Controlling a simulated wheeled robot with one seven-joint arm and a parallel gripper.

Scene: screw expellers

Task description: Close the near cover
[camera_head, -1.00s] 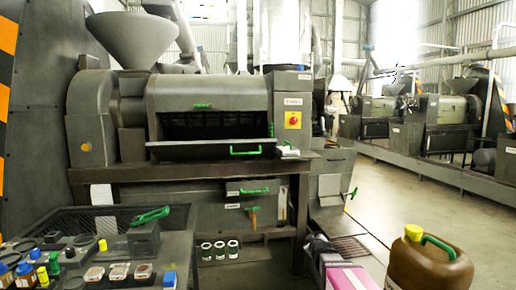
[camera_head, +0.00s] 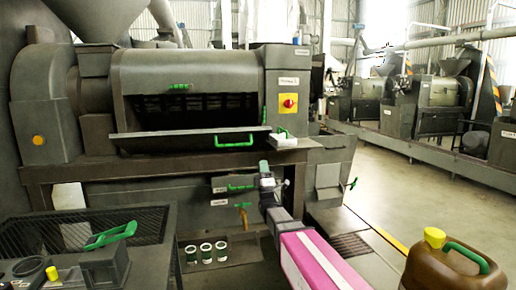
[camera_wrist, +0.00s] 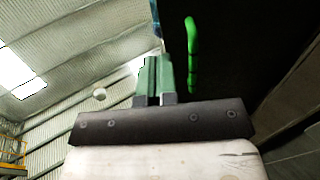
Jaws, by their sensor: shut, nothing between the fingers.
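The near cover (camera_head: 150,137) is a grey flap along the front of the screw expeller. It hangs open, folded outward below a dark opening (camera_head: 190,110). Its green handle (camera_head: 235,141) is on the flap's right part. My gripper (camera_head: 263,165) is just below and right of that handle, apart from it, in front of the machine's frame. In the wrist view, the green fingers (camera_wrist: 153,78) are together and empty. A green handle (camera_wrist: 192,55) on a dark panel (camera_wrist: 235,50) stands right of the fingers; I cannot tell which handle it is.
A small white box (camera_head: 286,142) sits right of the flap, near a red button (camera_head: 289,103) on a yellow plate. A mesh-topped table (camera_head: 140,245) is at lower left. A brown jerrycan (camera_head: 450,270) is at lower right. Open floor lies to the right.

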